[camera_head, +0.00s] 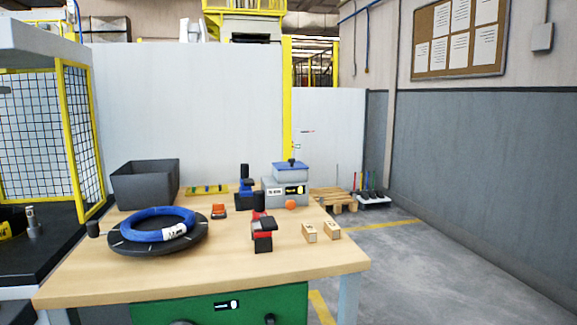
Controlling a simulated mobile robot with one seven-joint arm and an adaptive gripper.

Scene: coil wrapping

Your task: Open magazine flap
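I cannot tell for certain which part is the magazine flap. A grey machine (272,195) with a small display and a blue top (291,171) stands at the back right of the wooden table. A red and black hand tool (263,236) stands upright near the middle of the table. A blue and black hand tool (244,188) stands behind it, left of the grey machine. No open flap can be made out on any of them at this size. My gripper is not in view.
The wooden table (220,272) also holds a blue coil (160,217) on a black round plate (130,246), a dark bin (140,188), an orange item (218,211) and two wooden blocks (309,233). The table's front is clear. A yellow mesh fence (78,130) stands left; open floor lies right.

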